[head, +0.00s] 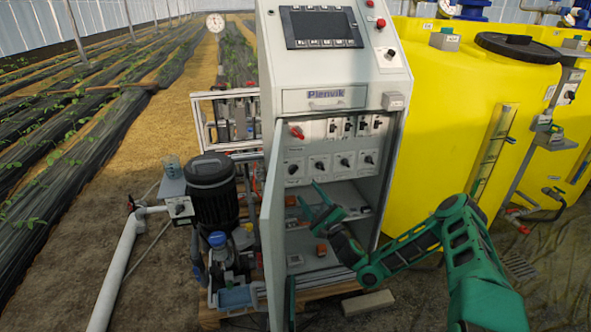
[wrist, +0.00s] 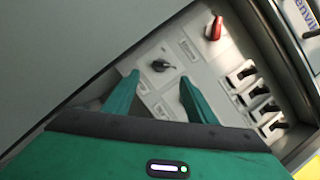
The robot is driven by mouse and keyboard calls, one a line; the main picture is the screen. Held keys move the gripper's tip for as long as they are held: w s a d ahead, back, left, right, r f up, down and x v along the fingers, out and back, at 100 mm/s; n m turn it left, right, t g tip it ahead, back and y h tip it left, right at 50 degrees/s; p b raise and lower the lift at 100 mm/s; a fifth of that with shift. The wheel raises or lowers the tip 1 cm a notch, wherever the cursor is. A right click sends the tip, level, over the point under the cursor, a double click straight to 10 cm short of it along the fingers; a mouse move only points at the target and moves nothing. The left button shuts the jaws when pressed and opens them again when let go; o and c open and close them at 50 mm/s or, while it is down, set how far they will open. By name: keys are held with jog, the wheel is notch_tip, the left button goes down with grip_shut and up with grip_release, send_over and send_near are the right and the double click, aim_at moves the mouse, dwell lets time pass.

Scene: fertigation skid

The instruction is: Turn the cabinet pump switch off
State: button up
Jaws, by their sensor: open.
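The open cabinet's inner panel (head: 308,146) has a row of several black rotary knobs, and I cannot read which is labelled pump. The leftmost knob (head: 292,168) sits under the red handle (head: 297,132); in the wrist view this black knob (wrist: 160,65) appears in the gap between my fingers, beyond their tips. My gripper (head: 309,196) is open and empty, just below the knob row and apart from the panel. Its green fingers (wrist: 159,80) show in the wrist view, and its body hides the panel's lower part there.
The cabinet door (head: 272,225) stands open on the left, close beside my gripper. Several black breaker switches (head: 348,126) sit above the knobs. A motor pump (head: 211,185) is left of the cabinet. Yellow tanks (head: 440,130) stand at the right. A block (head: 367,303) lies on the ground.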

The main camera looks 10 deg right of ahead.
aim_at(295, 172)
jog(key=x, duration=1.1)
jog(key=shift+w+d, duration=0.2)
jog(key=shift+w, duration=0.15)
jog(key=shift+c, duration=0.7)
jog(key=c, duration=0.9)
